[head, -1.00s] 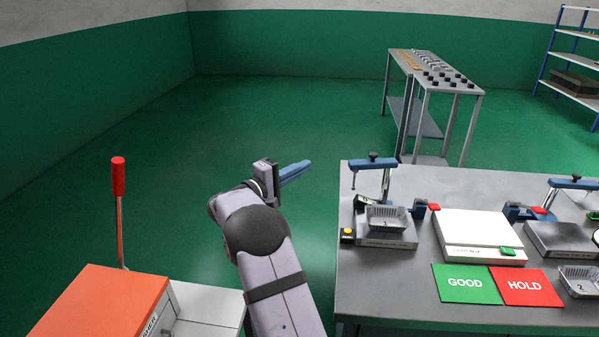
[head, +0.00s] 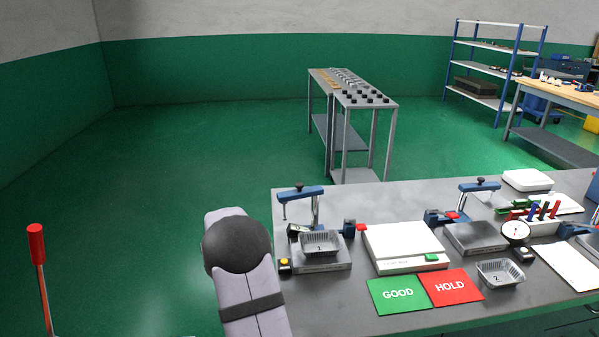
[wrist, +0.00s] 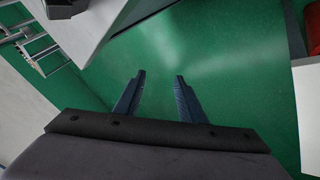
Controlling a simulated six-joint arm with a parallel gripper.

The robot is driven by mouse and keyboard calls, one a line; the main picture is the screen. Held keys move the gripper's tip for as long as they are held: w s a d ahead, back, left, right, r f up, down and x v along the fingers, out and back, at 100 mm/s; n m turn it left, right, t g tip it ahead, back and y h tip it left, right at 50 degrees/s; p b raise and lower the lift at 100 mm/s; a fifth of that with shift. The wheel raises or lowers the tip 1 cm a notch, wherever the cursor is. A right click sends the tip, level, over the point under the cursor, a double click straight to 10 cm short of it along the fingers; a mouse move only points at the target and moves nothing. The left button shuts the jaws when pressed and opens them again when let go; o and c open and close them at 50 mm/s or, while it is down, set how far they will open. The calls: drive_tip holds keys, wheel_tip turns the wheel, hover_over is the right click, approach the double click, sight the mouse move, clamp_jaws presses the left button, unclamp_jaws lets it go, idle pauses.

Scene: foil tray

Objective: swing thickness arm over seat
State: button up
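Two blue swing arms stand on the grey bench; no label tells me which is the thickness arm. The left swing arm (head: 300,192) is on a post behind a grey seat block (head: 322,265), its tip left of foil tray 1 (head: 320,242), which sits on that block. The right swing arm (head: 479,185) is on a post behind a bare grey block (head: 476,238). My gripper (wrist: 157,76) is open and empty above green floor in the wrist view. In the head view it is hidden behind my arm, left of the bench.
The bench (head: 345,312) also holds a white box (head: 405,245), a green GOOD card (head: 397,294), a red HOLD card (head: 451,286), foil tray 2 (head: 500,273) and a dial gauge (head: 515,232). A red-handled lever (head: 36,244) stands at lower left.

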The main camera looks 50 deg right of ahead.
sight(299, 186)
drive_tip(key=s+d+r+m+t+h+p, duration=0.1)
drive_tip(key=d+r+m+t+h+p, duration=0.15)
drive_tip(key=d+r, duration=0.4)
drive_tip(key=s+d+r+m+t+h+p, duration=0.1)
drive_tip(key=d+r+m+t, duration=0.25)
drive_tip(key=r, duration=0.65)
drive_tip(key=s+d+r+m+h, duration=0.1)
drive_tip(key=s, duration=0.1)
drive_tip(key=s+d+r+m+h, duration=0.1)
drive_tip(key=s+d, duration=0.1)
drive_tip(key=s+d+r+m+h, duration=0.1)
drive_tip(key=s+r+h, duration=0.1)
drive_tip(key=shift+d+r, duration=0.1)
drive_tip(key=shift+d, duration=0.25)
drive_tip(key=s+d+r+m+g+h, duration=0.1)
drive_tip(key=s+d+m+g+h, duration=0.15)
drive_tip(key=s, duration=0.25)
drive_tip(key=shift+t+y, duration=0.5)
drive_tip(key=shift+t, duration=0.25)
drive_tip(key=w+f+b, duration=0.1)
drive_tip(key=w+a+f+b, duration=0.1)
drive_tip(key=f, duration=0.1)
drive_tip(key=shift+a+f, duration=0.1)
drive_tip(key=shift+f, duration=0.1)
drive_tip(key=shift+a+f, duration=0.1)
drive_tip(key=shift+x, duration=0.8)
drive_tip(key=shift+p+x, duration=1.25)
drive_tip(key=shift+x, duration=1.6)
drive_tip(key=shift+f, duration=0.1)
